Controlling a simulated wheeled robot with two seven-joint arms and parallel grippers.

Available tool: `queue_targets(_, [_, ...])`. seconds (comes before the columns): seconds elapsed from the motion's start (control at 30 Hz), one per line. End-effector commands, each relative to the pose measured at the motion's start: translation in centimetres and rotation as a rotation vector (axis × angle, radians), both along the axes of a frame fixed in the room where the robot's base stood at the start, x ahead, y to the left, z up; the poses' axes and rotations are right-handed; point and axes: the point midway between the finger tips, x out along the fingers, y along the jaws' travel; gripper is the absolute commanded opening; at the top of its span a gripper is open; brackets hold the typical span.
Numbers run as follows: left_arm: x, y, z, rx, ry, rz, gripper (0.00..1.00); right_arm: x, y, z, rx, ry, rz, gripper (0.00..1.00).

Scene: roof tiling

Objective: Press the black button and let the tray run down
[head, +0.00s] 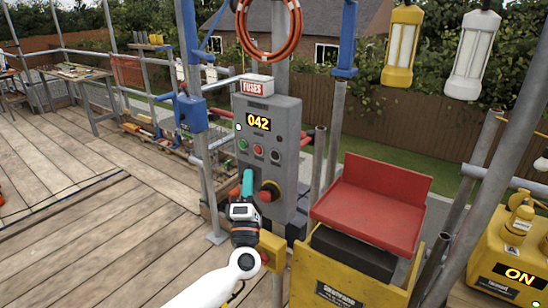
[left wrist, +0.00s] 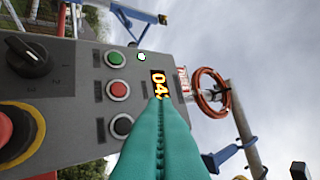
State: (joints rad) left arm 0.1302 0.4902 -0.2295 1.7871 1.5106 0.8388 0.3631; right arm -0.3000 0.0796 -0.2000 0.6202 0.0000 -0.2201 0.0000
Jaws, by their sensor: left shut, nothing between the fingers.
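The black button (head: 275,156) is on the grey control box (head: 289,118), right of the red button (head: 258,149) and green button (head: 243,144). In the left wrist view the black button (left wrist: 122,126) lies just left of my fingers. My left gripper (head: 247,174) has teal fingers, shut and empty, and is in front of the box, below the buttons. Its fingers (left wrist: 160,108) cover part of the display in the wrist view; I cannot tell whether they touch the box. The display (head: 258,122) reads 042. A red tray (head: 370,212) sits above the yellow hoist body (head: 340,285).
A red stop knob on yellow (head: 268,191) sticks out beside my left gripper. Scaffold poles (head: 335,130) stand around the box. A yellow machine (head: 500,265) showing ON is at right. Lamps (head: 402,45) hang above. The plank deck (head: 110,230) at left is largely clear.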

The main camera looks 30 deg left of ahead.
Motion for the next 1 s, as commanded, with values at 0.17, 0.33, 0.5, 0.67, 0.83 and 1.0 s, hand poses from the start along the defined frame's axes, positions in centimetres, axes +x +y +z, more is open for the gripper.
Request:
queue_targets(0.17, [2.3, -0.2, -0.1, -0.001, -0.004, 0.000, 0.00, 0.0, 0.0, -1.2, 0.000, 0.001, 0.000, 0.36])
queue_targets(0.33, [4.8, -0.4, -0.2, 0.000, -0.002, 0.000, 0.00, 0.0, 0.0, -2.4, 0.000, 0.001, 0.000, 0.36])
queue_targets(0.5, [6.7, -0.5, -0.2, -0.001, -0.002, 0.001, 0.00, -0.1, 0.0, -3.1, 0.000, 0.001, 0.000, 0.36])
queue_targets(0.67, [7.7, -0.6, -0.1, 0.000, -0.001, 0.000, 0.00, -0.1, 0.0, -3.4, 0.000, 0.001, 0.000, 0.36])
queue_targets(0.83, [8.0, -0.6, 0.0, 0.000, 0.000, 0.000, 0.00, -0.1, 0.0, -3.5, 0.000, 0.001, 0.000, 0.36])
queue_targets(1.0, [8.0, -0.6, 0.0, 0.000, 0.000, 0.000, 0.00, -0.1, 0.0, -3.4, 0.000, 0.001, 0.000, 0.36])
